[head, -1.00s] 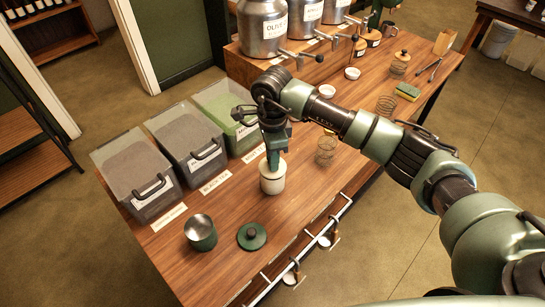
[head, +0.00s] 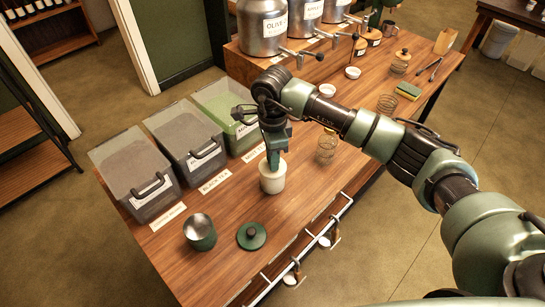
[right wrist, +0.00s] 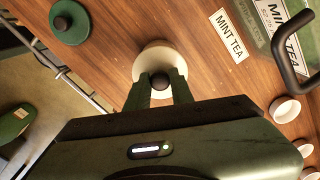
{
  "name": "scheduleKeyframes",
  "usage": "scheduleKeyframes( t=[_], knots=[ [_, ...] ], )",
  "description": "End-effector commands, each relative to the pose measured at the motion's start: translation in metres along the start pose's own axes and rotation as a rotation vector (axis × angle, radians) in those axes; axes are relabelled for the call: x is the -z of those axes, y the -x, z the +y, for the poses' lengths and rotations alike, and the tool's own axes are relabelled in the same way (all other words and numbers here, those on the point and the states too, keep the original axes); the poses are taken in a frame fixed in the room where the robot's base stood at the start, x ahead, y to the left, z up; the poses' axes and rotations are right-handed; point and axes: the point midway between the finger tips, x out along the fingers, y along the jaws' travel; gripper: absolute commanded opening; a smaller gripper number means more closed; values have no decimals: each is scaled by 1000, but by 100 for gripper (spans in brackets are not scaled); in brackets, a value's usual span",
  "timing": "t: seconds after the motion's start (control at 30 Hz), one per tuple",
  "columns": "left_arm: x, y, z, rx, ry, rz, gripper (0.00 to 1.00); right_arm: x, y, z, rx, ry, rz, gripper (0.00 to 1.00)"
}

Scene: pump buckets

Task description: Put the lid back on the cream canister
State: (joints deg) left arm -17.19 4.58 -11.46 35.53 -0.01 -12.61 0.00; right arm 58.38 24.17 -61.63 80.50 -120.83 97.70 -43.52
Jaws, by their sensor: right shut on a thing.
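The cream canister (head: 272,181) stands upright on the wooden table, right of the open green canister. My right gripper (head: 274,163) points down over its top, at the middle. In the right wrist view, the fingers (right wrist: 160,88) are shut on the dark knob (right wrist: 160,81) of a cream lid (right wrist: 155,55). The lid is over the canister's top, lined up with it. I cannot tell whether it rests fully on the rim, as the gripper hides part of it. My left gripper is out of view.
An open green canister (head: 200,232) and its green lid (head: 251,236) lie near the front edge. A wire coil stand (head: 326,147) is close on the right. Steel urns (head: 263,30) stand behind on a raised shelf.

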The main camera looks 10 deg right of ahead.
Motion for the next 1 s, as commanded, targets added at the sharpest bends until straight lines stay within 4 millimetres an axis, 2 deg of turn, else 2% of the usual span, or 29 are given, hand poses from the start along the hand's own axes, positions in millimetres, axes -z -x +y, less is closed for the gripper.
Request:
scheduleKeyframes(
  t=[0.43, 0.47, 0.5, 0.53, 0.77, 0.83, 0.87, 1.0],
  knots=[
    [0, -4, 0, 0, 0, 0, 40, 0, -2, 0, 0, 0, 0, 6],
    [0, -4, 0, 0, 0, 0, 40, 0, -2, 0, 0, 0, 0, 31],
    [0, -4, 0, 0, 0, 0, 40, 0, -2, 0, 0, 0, 0, 42],
    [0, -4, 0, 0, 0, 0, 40, 0, -2, 0, 0, 0, 0, 48],
    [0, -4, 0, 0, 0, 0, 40, 0, -2, 0, 0, 0, 0, 48],
    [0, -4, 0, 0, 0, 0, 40, 0, -2, 0, 0, 0, 0, 64],
    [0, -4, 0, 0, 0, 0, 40, 0, -2, 0, 0, 0, 0, 70],
    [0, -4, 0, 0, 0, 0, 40, 0, -2, 0, 0, 0, 0, 70]
  ],
)
